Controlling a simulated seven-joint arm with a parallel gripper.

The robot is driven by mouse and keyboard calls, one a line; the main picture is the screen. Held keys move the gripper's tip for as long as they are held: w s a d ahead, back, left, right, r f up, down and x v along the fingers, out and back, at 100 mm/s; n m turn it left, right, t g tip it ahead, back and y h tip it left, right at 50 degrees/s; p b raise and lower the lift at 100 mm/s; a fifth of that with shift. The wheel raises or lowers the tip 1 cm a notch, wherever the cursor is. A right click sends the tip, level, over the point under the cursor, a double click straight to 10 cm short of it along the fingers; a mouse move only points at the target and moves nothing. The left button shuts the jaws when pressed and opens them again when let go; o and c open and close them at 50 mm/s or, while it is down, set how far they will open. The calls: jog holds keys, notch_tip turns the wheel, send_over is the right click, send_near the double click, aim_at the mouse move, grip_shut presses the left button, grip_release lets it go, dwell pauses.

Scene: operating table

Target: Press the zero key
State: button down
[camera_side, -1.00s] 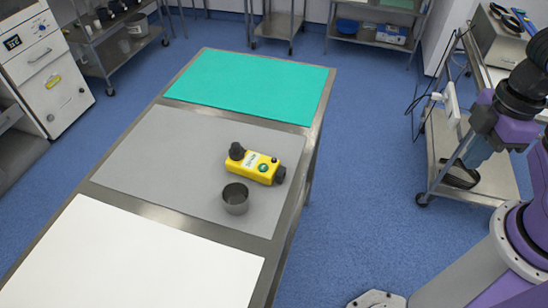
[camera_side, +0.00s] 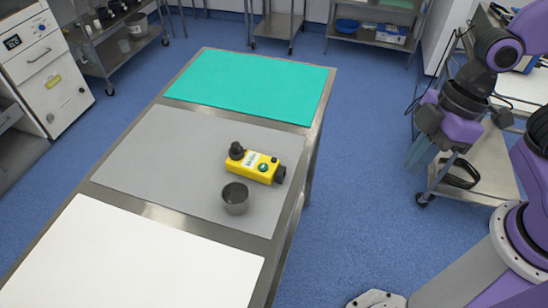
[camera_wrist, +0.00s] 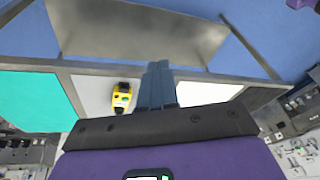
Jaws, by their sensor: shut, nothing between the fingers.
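A yellow device (camera_side: 254,166) lies on the grey mat of the table. It has a pale label or display, a round green button (camera_side: 263,167) and black knobs at its ends. The device also shows in the wrist view (camera_wrist: 121,99), just left of my fingers. I cannot read which key is the zero key. My gripper (camera_side: 418,157) is shut and empty, in the air to the right of the table and well apart from the device. Its closed fingers also show in the wrist view (camera_wrist: 158,68).
A grey metal cup (camera_side: 236,198) stands on the mat close in front of the device. A green mat (camera_side: 250,86) lies at the far end and a white one (camera_side: 130,260) at the near end. A cart (camera_side: 490,175) stands behind my gripper.

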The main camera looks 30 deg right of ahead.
jog(key=w+a+f+t+y, duration=0.1)
jog(key=w+a+t+y, duration=0.2)
jog(key=w+a, duration=0.85)
jog(key=t+h, duration=0.2)
jog(key=t, duration=0.3)
send_over(274, 160)
jog(key=shift+s+d+f+n, duration=0.1)
jog(key=shift+s+f+n, duration=0.1)
jog(key=shift+f, duration=0.2)
jog(key=shift+s+d+f+n, duration=0.1)
jog(key=shift+s+f, duration=0.05)
jog(key=shift+f, duration=0.25)
jog(key=shift+f, duration=4.45)
jog(key=shift+f, duration=0.4)
